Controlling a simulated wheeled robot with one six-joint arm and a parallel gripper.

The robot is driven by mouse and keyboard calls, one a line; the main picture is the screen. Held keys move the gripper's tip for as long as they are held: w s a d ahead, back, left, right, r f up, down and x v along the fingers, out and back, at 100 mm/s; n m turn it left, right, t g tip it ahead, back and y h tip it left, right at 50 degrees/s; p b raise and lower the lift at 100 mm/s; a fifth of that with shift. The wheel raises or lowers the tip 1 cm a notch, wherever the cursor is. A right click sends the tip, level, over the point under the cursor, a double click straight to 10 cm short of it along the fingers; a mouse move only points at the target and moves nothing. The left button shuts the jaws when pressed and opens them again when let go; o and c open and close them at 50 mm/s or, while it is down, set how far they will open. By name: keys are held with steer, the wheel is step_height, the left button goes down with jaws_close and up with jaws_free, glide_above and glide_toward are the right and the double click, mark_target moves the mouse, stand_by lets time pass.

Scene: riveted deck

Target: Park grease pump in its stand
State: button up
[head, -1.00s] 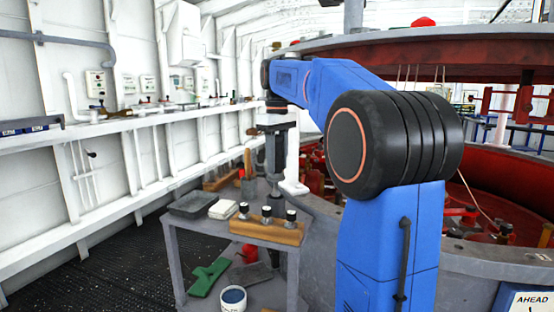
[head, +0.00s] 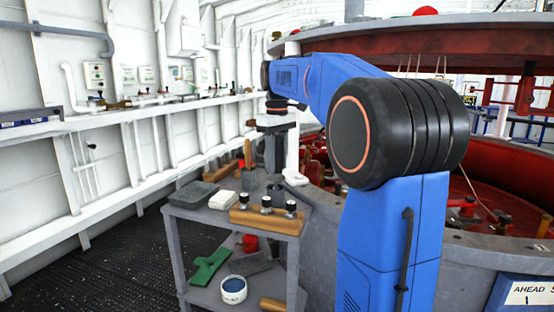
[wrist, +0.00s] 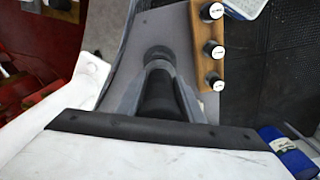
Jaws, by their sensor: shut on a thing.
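My gripper (head: 275,132) is over the far part of the grey metal trolley top. It is shut on a dark, upright cylindrical body, the grease pump (head: 274,155), which hangs below the jaws. In the wrist view the pump (wrist: 158,95) shows as a black cylinder between the two grey fingers, seen nearly end-on. A dark round shape lies just beyond it; I cannot tell whether this is part of the pump or of the stand. I cannot make out the stand clearly. The pump's lower end is hard to separate from the trolley top.
A wooden block (head: 262,222) with three white-capped black knobs stands at the trolley's front edge. A grey tray (head: 194,194) and a white block (head: 222,201) lie left of it. A white tub (head: 233,289) and a green tool (head: 209,267) are on the lower shelf. A curved grey wall borders the right.

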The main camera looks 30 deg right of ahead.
steer(key=shift+f, duration=1.35)
steer(key=o, duration=1.2)
steer(key=shift+f, duration=0.1)
steer(key=shift+c, duration=0.2)
step_height(320, 180, up, 18)
steer(key=shift+f, duration=0.25)
